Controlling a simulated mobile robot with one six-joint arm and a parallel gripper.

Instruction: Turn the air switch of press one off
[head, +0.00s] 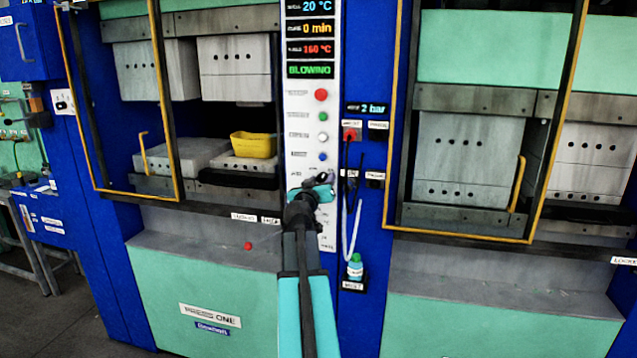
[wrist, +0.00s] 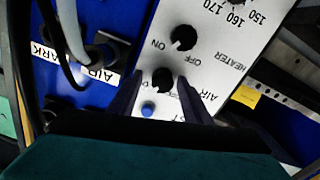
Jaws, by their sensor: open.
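The air switch (wrist: 165,82) of press one is a small black rotary knob on the white control panel. In the wrist view, which shows the panel roughly upside down, an "AIR" label stands beside it. My gripper (wrist: 160,76) is open, its two dark fingers on either side of the knob; whether they touch it I cannot tell. The fingers partly hide the markings around the knob, so its setting is unclear. In the head view my gripper (head: 317,184) is at the lower part of the panel (head: 327,222) and hides the knob. The panel's green display (head: 310,70) reads "BLOWING".
The heater knob (wrist: 184,38) sits close to the air switch, with ON and OFF marks. A blue button (wrist: 148,109) lies between the fingers, nearer my palm. Hoses (wrist: 68,32) hang beside the panel. A yellow container (head: 253,145) sits in press one, left of the panel.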

